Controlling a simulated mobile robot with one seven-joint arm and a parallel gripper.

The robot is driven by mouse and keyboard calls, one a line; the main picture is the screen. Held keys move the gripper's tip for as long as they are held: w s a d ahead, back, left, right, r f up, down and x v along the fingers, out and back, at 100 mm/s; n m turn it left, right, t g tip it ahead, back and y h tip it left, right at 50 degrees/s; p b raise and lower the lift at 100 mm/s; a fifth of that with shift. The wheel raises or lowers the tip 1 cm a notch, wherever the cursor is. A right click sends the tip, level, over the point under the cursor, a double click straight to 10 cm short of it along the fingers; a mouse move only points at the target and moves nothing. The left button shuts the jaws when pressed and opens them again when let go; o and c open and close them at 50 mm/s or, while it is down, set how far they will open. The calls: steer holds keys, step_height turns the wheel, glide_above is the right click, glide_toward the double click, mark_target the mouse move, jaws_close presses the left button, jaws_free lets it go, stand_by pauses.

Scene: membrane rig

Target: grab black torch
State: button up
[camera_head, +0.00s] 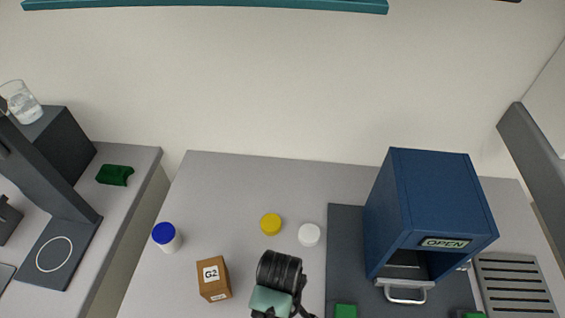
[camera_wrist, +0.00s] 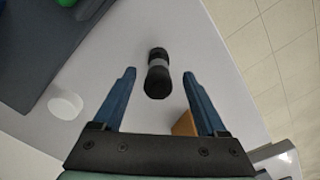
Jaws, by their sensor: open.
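The black torch (camera_wrist: 157,82) stands out in the wrist view as a dark cylinder with a grey band, over the light grey table top. It lies between the two blue fingers of my gripper (camera_wrist: 159,72), with a clear gap on each side. The fingers are spread wide and hold nothing. How far the torch is below the fingertips I cannot tell. In the head view I cannot make out the torch; my own arm covers the front middle of the table.
A brown box marked G2 (camera_head: 213,279) is close to my right finger in the wrist view (camera_wrist: 184,124). A white lid (camera_head: 309,235), a yellow lid (camera_head: 270,224) and a blue-capped jar (camera_head: 166,237) stand nearby. A blue box labelled OPEN (camera_head: 415,200) is at right on a dark mat (camera_head: 343,250).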

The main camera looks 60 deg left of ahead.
steer(key=shift+w+d+f+p, duration=0.1)
steer(key=shift+f+p, duration=0.2)
steer(key=shift+f, duration=1)
steer(key=shift+d+f+p, duration=0.1)
steer(key=shift+f+p, duration=0.2)
steer(key=shift+f, duration=0.95)
jaws_close()
